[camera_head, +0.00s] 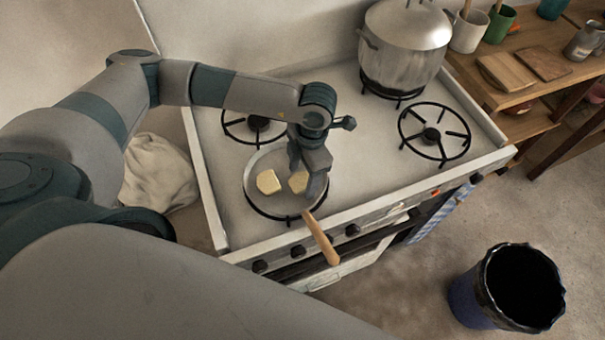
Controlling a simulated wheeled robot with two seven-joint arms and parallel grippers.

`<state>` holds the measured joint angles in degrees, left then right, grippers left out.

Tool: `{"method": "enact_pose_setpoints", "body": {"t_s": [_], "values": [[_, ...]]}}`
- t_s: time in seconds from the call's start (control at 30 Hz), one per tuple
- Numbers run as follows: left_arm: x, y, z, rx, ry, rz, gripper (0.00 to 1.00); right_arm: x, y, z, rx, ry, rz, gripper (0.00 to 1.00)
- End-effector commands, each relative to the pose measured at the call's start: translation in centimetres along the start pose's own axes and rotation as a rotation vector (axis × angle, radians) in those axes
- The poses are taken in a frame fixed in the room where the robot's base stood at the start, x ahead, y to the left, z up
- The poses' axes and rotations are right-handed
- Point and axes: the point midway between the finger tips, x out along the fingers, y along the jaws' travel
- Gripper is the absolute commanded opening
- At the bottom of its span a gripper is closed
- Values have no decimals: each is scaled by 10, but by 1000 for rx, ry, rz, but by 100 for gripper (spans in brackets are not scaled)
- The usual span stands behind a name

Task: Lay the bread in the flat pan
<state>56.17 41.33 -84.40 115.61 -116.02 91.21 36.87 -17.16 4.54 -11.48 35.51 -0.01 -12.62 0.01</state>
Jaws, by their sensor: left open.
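The flat pan (283,207) sits on the front left burner of the white stove, its wooden handle (321,239) pointing to the front. One pale yellow piece of bread (268,182) lies in the left part of the pan. A second pale piece of bread (298,181) is in the pan to its right, partly hidden by my gripper. My left gripper (309,189) points down over the right part of the pan, its jaws open close to the second piece. I cannot tell whether it touches that piece. My right gripper is not in view.
A large lidded pot (403,65) stands on the back right burner. The front right burner (434,133) is free. A wooden shelf with boards (507,72) and cups is at the right. A black-lined bin (470,298) stands on the floor. A pale sack (157,175) lies left of the stove.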

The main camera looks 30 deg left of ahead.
Motion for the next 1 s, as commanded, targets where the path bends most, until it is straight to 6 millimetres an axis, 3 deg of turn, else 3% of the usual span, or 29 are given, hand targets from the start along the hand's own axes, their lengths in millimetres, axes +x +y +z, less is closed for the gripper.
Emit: {"method": "enact_pose_setpoints", "body": {"t_s": [0.1, 0.27, 0.7, 1.0], "values": [[-4, 0, 0, 0, 0, 0, 61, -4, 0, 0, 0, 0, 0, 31], [-17, 0, 1, 1, -3, 0, 61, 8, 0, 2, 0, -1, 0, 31], [-92, 0, 1, 1, -5, 1, 61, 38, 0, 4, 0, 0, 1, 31], [-120, 0, 0, 2, -1, 0, 61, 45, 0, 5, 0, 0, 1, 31]]}}
